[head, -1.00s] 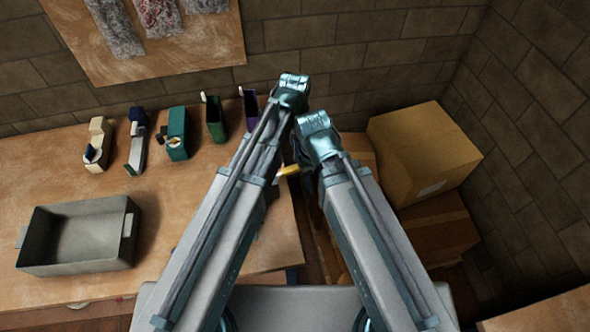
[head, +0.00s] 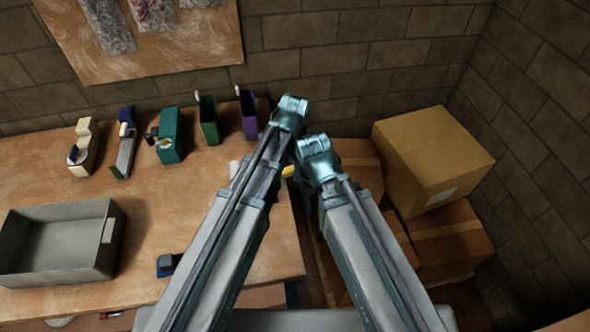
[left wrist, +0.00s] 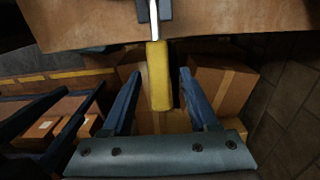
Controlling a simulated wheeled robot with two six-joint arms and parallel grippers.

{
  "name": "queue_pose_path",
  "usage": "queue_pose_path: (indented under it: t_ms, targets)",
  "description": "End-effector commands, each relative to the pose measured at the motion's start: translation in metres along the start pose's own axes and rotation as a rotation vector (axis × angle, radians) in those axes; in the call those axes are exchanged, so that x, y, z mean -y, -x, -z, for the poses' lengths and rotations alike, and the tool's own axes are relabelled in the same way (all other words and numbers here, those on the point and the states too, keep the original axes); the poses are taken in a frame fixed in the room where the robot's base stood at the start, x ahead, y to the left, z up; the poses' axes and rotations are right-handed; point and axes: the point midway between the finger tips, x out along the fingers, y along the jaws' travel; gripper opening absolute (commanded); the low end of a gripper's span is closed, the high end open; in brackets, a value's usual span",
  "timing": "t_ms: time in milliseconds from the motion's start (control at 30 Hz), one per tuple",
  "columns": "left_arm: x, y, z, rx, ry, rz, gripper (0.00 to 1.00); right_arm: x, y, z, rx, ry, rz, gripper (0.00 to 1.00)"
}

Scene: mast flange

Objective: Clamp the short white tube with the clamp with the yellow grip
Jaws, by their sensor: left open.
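The clamp's yellow grip (left wrist: 158,75) hangs past the table edge in the left wrist view, its metal bar (left wrist: 154,20) running back over the table. My open left gripper (left wrist: 159,85) has one finger on each side of the grip, with gaps on both sides. The yellow grip shows in the head view (head: 288,171) as a small patch between my two arms. A small white piece (head: 234,169) beside my left arm may be the short white tube; it is mostly hidden. My right gripper is hidden behind its wrist in the head view; dark bars at the left of the wrist view are unclear.
A grey bin (head: 60,270) stands on the table (head: 150,215) at the left. Several dispensers and holders line the back, including a teal one (head: 170,140). A dark blue item (head: 168,264) sits near the front. Cardboard boxes (head: 432,160) are stacked right of the table.

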Motion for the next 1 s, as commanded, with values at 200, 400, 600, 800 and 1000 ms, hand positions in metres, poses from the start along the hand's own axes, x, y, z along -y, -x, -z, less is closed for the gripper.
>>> queue_pose_path:
  t_ms: [200,400,600,800,1000]
  targets:
    - [0.0000,0.0008,0.0000,0.000,0.000,0.000,0.47,-0.0001,0.0008,-0.0001,0.000,0.000,0.000,0.50]
    - [0.0001,0.0008,0.0000,0.000,0.000,0.000,0.11,-0.0001,0.0008,-0.0001,0.000,0.000,0.000,0.50]
    - [0.0000,0.0007,0.0000,0.000,0.000,0.000,0.00,-0.0001,0.0007,0.0000,0.000,0.000,0.000,0.50]
    - [0.0000,0.0007,0.0000,0.000,0.000,0.000,0.00,-0.0001,0.0007,-0.0001,0.000,0.000,0.000,0.50]
    - [0.0000,0.0007,0.0000,0.000,0.000,0.000,0.00,-0.0001,0.0007,-0.0001,0.000,0.000,0.000,0.50]
